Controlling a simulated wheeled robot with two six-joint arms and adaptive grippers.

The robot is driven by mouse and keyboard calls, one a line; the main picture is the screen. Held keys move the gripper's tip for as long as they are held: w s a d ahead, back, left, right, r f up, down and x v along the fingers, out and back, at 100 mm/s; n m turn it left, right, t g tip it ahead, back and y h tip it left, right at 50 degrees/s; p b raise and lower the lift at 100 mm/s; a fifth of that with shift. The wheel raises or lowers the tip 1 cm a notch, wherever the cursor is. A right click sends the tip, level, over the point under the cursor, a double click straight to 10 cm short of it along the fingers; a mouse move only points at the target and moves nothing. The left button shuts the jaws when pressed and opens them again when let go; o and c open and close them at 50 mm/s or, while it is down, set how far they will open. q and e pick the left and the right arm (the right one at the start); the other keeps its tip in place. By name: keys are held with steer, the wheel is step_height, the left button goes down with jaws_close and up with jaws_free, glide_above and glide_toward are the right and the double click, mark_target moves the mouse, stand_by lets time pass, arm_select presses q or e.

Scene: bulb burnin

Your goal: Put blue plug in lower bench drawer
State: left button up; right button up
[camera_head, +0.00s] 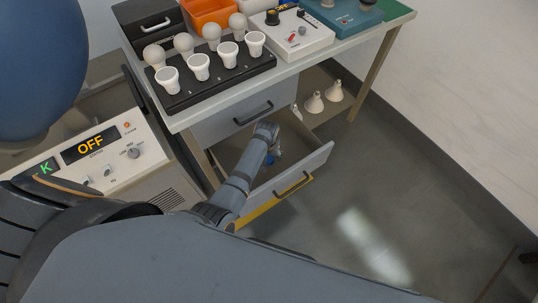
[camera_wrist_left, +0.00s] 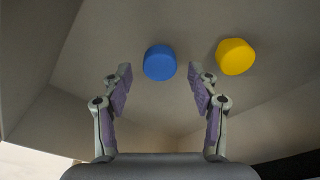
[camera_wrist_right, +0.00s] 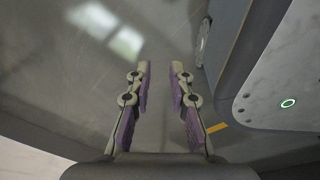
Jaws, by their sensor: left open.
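The lower bench drawer (camera_head: 312,163) is pulled out under the bench's shut upper drawer (camera_head: 228,122). The blue plug (camera_wrist_left: 160,62) lies on the drawer floor, with a yellow plug (camera_wrist_left: 235,56) to its right in the left wrist view. In the head view only a bit of blue shows, beside my left gripper (camera_head: 270,130). In its own wrist view my left gripper (camera_wrist_left: 160,78) is open and empty, with the blue plug beyond and between its fingertips, apart from both. My right gripper (camera_wrist_right: 160,68) shows in its wrist view with a gap between its fingers and nothing held.
The bench top carries a black rack (camera_head: 215,85) with several white bulbs, an orange bin (camera_head: 208,12) and a white OFF box (camera_head: 292,35). A control console (camera_head: 95,155) stands left. White cones (camera_head: 314,103) sit on a low shelf. Floor at right is clear.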

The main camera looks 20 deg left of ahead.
mark_target(269, 160)
arm_select(q)
step_height(269, 160, up, 3)
steer(key=shift+s+r+p, duration=0.15)
steer(key=shift+p, duration=0.8)
step_height(269, 160, up, 7)
steer(key=s+p, duration=0.1)
steer(key=p, duration=0.8)
arm_select(e)
step_height(269, 160, up, 12)
steer(key=s, duration=0.1)
steer(key=shift+s, duration=0.25)
arm_select(q)
steer(key=shift+s+d, duration=0.1)
arm_select(e)
steer(key=shift+f, duration=0.1)
